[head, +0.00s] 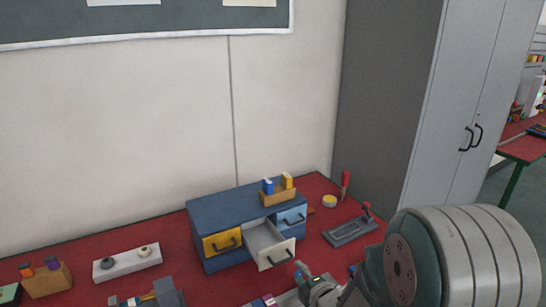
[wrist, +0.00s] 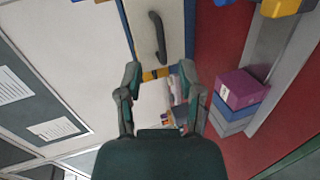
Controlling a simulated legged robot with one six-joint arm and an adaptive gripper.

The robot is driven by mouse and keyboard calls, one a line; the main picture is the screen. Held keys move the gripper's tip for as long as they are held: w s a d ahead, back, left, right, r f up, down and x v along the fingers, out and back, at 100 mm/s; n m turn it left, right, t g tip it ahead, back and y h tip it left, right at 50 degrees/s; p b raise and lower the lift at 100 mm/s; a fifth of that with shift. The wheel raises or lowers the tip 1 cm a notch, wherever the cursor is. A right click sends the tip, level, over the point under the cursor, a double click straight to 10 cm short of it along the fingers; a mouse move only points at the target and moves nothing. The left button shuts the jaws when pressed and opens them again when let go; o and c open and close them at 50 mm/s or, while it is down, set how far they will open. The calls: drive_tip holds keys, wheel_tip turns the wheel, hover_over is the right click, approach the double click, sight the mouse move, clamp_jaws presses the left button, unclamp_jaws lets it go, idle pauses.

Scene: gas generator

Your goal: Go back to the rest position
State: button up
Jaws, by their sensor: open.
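My gripper (wrist: 160,82) is open and empty in the wrist view, with its two dark fingers apart. A pale drawer front with a dark handle (wrist: 158,38) lies beyond the fingertips, and the fingers do not appear to hold it. In the head view my gripper (head: 325,292) is at the bottom edge, partly cut off, just in front of the drawer cabinet (head: 220,205). The cabinet's middle drawer (head: 268,245) is pulled out and looks empty. The yellow drawer (head: 222,242) and the light-blue drawer (head: 290,218) look shut.
A wooden holder (head: 278,197) with blue and yellow items stands on the cabinet. A grey tool plate (head: 350,231) lies to its right, a white block (head: 127,263) to its left. A tall grey locker (head: 455,110) stands at the right. A purple box (wrist: 238,88) shows beside my gripper.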

drive_tip(key=s+d+r+m+g+h, duration=0.3)
drive_tip(key=s+d+r+m+h, duration=0.35)
drive_tip(key=r+m, duration=0.4)
drive_tip(key=s+r+m+g, duration=0.2)
drive_tip(key=s+m, duration=0.3)
drive_tip(key=s, duration=0.3)
drive_tip(key=s+r+m+g, duration=0.2)
drive_tip(key=s+m, duration=0.4)
drive_tip(key=s, duration=0.3)
drive_tip(key=shift+s+d+r+g, duration=0.2)
drive_tip(key=shift+d+r+g, duration=0.15)
drive_tip(key=shift+d+g, duration=0.1)
